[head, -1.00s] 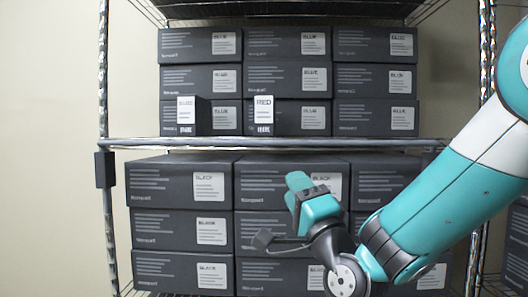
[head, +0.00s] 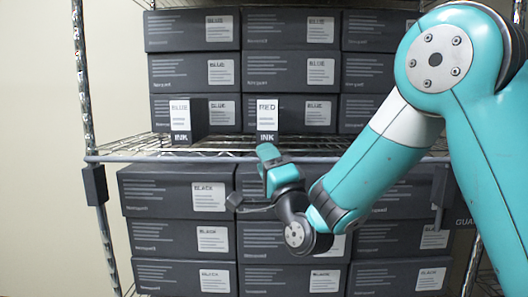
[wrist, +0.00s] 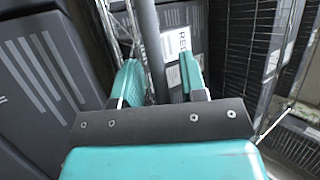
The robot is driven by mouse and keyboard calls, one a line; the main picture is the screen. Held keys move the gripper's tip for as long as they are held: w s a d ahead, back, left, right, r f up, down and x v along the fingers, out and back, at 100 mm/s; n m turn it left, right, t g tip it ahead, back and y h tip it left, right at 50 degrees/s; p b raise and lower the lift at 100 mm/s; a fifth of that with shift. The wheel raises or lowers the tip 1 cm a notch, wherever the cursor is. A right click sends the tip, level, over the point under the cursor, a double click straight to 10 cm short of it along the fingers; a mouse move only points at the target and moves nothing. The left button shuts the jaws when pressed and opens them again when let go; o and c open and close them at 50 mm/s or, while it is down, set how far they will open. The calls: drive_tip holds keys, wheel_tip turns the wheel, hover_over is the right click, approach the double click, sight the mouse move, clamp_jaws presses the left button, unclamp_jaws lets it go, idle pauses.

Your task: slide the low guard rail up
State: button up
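The low guard rail (head: 210,158) is a grey horizontal bar across the front of the rack at the middle wire shelf. Dark blocks sit at its ends; the left one (head: 95,185) hangs below the bar. My gripper (head: 268,153) is at the bar, right of its left half, and hides a short stretch. In the wrist view my gripper (wrist: 160,80) has its teal fingers apart, and the rail (wrist: 150,40) runs up the picture between them, nearer the left finger. I cannot tell whether a finger touches it.
Ink boxes marked blue (head: 180,121) and red (head: 268,121) stand at the middle shelf's front, just above the rail. Dark cartons fill that shelf and the shelf below (head: 180,240). The rack's left post (head: 84,110) stands beside bare wall.

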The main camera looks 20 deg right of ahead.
drive_tip(key=shift+d, duration=0.15)
drive_tip(key=shift+c, duration=0.9)
clamp_jaws()
wheel_tip(320, 180, up, 9)
drive_tip(key=p, duration=0.6)
drive_tip(key=shift+f, duration=0.15)
drive_tip(key=shift+o, duration=0.9)
unclamp_jaws()
drive_tip(key=shift+f, duration=0.1)
